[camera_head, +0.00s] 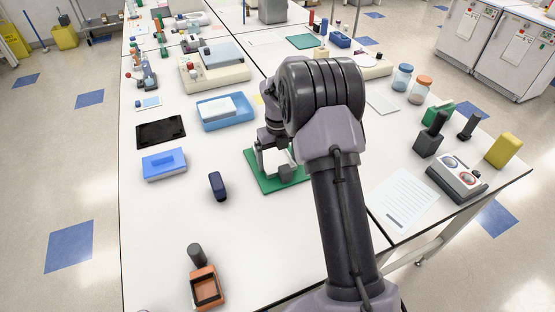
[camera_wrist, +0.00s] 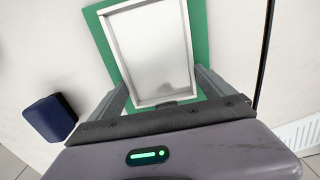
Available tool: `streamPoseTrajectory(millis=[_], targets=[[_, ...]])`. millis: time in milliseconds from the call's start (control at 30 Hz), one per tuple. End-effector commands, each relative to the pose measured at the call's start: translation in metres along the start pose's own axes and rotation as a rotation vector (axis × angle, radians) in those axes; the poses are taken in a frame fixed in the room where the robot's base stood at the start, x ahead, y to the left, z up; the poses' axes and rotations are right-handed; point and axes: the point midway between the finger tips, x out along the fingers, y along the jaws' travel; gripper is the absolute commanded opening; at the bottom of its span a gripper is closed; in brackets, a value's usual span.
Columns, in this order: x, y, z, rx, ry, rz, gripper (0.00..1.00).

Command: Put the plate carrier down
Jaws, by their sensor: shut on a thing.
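The plate carrier (camera_wrist: 150,48) is a pale, silver-rimmed rectangular tray in the wrist view, with a bare, greyish inside. My gripper (camera_wrist: 163,88) is shut on it, with one finger along each side near its lower end. In the head view my gripper (camera_head: 276,162) is over the green mat (camera_head: 270,186), and my arm hides much of the carrier and mat. The mat (camera_wrist: 201,30) also shows around the carrier in the wrist view. I cannot tell whether the carrier touches the mat.
A dark blue object (camera_head: 217,185) stands left of the mat; it also shows in the wrist view (camera_wrist: 49,118). A blue tray (camera_head: 226,122) is behind it. A paper sheet (camera_head: 402,200) lies to the right. The white bench front is mostly clear beside an orange holder (camera_head: 206,288).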

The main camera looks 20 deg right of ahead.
Motion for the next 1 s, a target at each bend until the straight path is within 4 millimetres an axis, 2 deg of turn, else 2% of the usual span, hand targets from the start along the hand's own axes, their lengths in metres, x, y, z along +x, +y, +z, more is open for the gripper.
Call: streamPoseTrajectory(millis=[100,133,167,367,467,800,1000], targets=[[0.004,0.000,0.000,0.000,0.000,0.000,0.47],[0.004,0.000,0.000,0.000,0.000,0.000,0.96],[0.003,0.000,0.000,0.000,0.000,0.000,1.00],[0.003,0.000,0.000,0.000,0.000,0.000,1.00],[-0.007,0.000,0.000,0.000,-0.001,0.000,1.00],[-0.099,0.000,0.001,0.000,-0.002,-0.001,1.00],[-0.126,0.002,-0.002,-0.027,-0.007,0.001,1.00]])
